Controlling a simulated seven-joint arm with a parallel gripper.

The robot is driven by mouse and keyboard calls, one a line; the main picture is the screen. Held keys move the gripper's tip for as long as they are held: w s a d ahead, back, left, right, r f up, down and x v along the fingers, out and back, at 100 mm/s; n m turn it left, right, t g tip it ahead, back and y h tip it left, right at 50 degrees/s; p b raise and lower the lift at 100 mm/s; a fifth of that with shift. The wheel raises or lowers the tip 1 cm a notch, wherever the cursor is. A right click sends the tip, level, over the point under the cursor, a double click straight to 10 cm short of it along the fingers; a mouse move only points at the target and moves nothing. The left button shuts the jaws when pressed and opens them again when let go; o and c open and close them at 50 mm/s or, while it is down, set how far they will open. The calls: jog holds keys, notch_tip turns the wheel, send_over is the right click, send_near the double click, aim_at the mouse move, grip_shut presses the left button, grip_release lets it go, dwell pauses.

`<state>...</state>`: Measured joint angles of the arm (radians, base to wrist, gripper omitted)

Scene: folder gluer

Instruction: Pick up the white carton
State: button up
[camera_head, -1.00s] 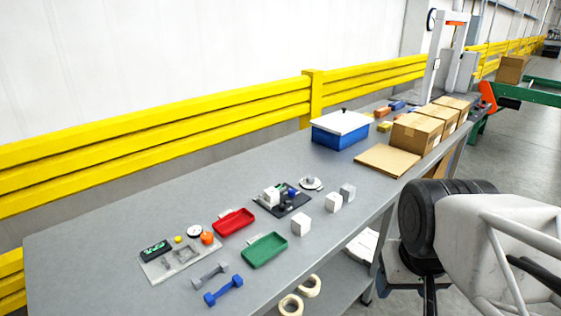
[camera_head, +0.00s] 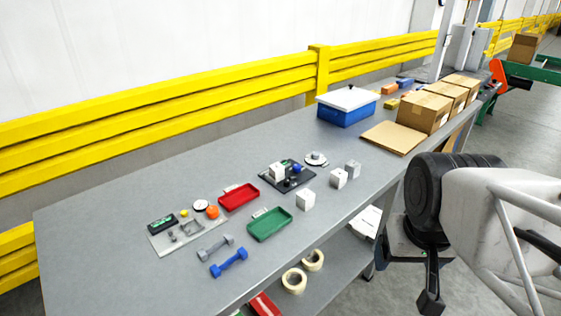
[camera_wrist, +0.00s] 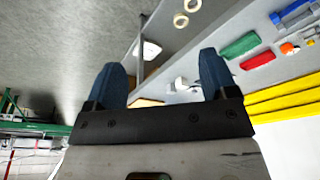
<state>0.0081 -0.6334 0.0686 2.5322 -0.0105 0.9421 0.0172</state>
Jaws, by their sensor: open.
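Several small white, box-like cartons stand on the grey table. One white carton (camera_head: 306,200) is nearest the front edge, right of the green tray. Two more, a white block (camera_head: 338,178) and a greyer block (camera_head: 352,169), stand just behind it to the right. Another white block (camera_head: 277,170) sits on a black plate. I cannot tell which one the task means. My gripper (camera_wrist: 161,75) is open and empty in the wrist view, with two blue fingers spread apart. It is off the table's front edge, apart from the cartons. Small pale shapes show between and beyond its fingers, too small to tell apart.
A red tray (camera_head: 239,197), a green tray (camera_head: 269,224) and blue dumbbell (camera_head: 229,263) lie left of the cartons. A blue box with white lid (camera_head: 347,106), a flat cardboard sheet (camera_head: 392,138) and brown boxes (camera_head: 424,112) stand right. Yellow rails (camera_head: 160,112) run behind.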

jog(key=w+a+r+n, duration=0.2)
jog(key=w+n, duration=0.1)
jog(key=w, duration=0.5)
jog(key=w+a+r+n, duration=0.15)
jog(key=w+n, duration=0.25)
jog(key=w, duration=0.4)
jog(key=n+g, duration=0.3)
jog(key=n, duration=1.7)
send_over(276, 166)
notch_tip(276, 166, down, 18)
jog(key=shift+d+f, duration=0.15)
jog(key=shift+f, duration=0.1)
jog(key=shift+w+f, duration=0.1)
jog(key=shift+f, duration=0.1)
jog(key=shift+f, duration=0.1)
